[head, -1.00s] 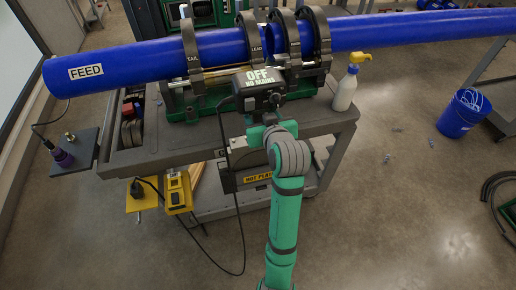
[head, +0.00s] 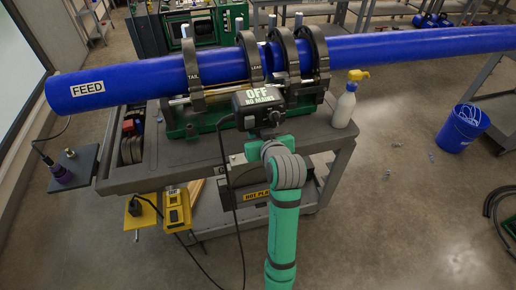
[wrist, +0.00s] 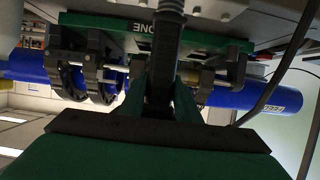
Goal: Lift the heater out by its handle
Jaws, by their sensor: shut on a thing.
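The heater (head: 258,108) is a dark box with a panel reading "OFF NO MAINS", standing at the front of the green pipe machine (head: 190,124), just below the pipe clamps in the head view. Its plate is not clearly visible. My gripper (wrist: 160,88) is shut on the heater's dark handle (wrist: 166,50), which runs between the two green fingers in the wrist view. In the head view the arm reaches the heater's near side and hides most of the grip. A black cable (head: 232,180) hangs down from the heater.
The blue pipe (head: 130,82) marked "FEED" runs across behind the heater, through several dark ring clamps (head: 281,62). A "HOT PLATE" holder (head: 257,194) and a yellow unit (head: 176,209) sit below.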

